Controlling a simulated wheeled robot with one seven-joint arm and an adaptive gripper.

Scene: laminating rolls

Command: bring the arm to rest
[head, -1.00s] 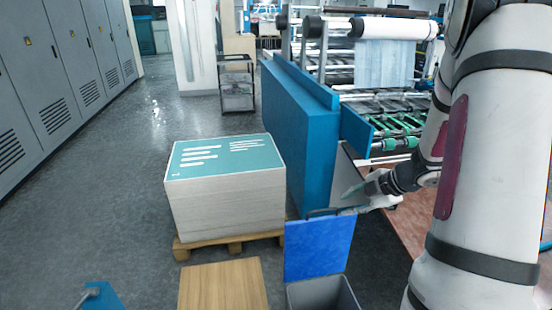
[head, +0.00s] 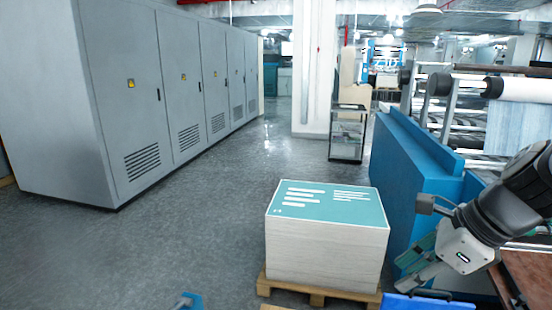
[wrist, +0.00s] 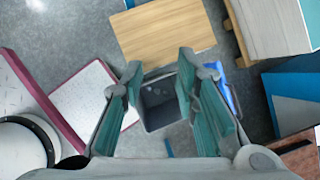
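My gripper (head: 420,268) is at the lower right of the head view, in front of the blue machine side and right of the paper stack. In the wrist view my gripper (wrist: 158,95) has its two teal-padded fingers spread well apart. Nothing is held between them. A grey bin (wrist: 158,122) shows on the floor below, between the fingers. Part of my arm runs off the right edge of the head view.
A stack of printed sheets (head: 325,250) sits on a wooden pallet (head: 290,290). The blue laminating machine (head: 415,165) stands to the right. Grey cabinets (head: 130,100) line the left. A wooden board (wrist: 165,35) lies beyond the bin. Open grey floor (head: 180,220) spreads at left.

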